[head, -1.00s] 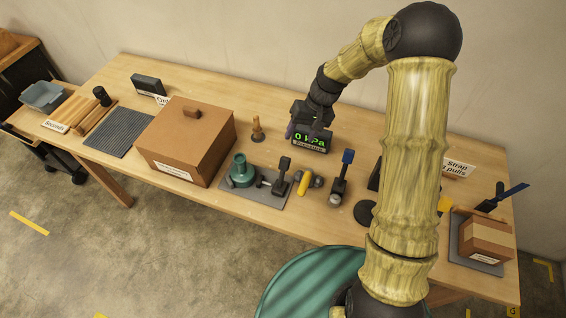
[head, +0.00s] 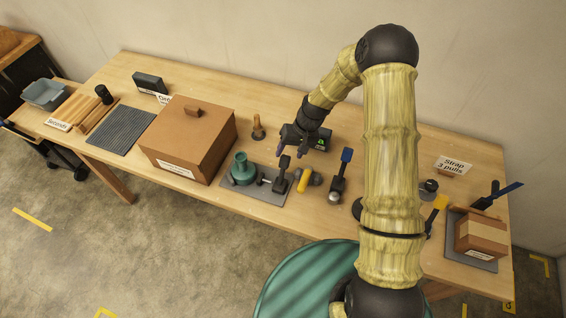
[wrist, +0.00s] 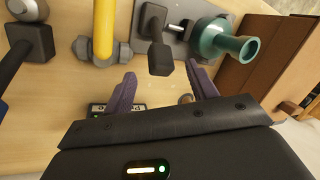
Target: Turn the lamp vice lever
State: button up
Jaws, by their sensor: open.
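The lamp vice is a grey base plate (head: 262,194) near the front edge of the table. It bears a teal lamp part (head: 243,171) and a black lever (head: 282,174) standing at its right end. My gripper (head: 295,152) is open and empty, above the table just behind the lever. In the wrist view, the lever's black handle (wrist: 158,50) lies ahead of the gap between the purple fingers (wrist: 164,80), apart from them. The teal lamp part (wrist: 222,42) shows to its right, and the grey plate (wrist: 183,33) is partly hidden behind them.
A yellow-handled valve (head: 304,181) and a blue-topped lever (head: 341,174) stand close to the right of the vice. A brown box (head: 188,140) is at its left, and a small wooden peg (head: 258,127) behind. The pressure display (head: 321,140) is partly hidden by my gripper.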

aim_at(283, 165)
jog(key=p+x, duration=0.2)
jog(key=x, duration=0.6)
grip_shut()
jog(key=shift+w, duration=0.1)
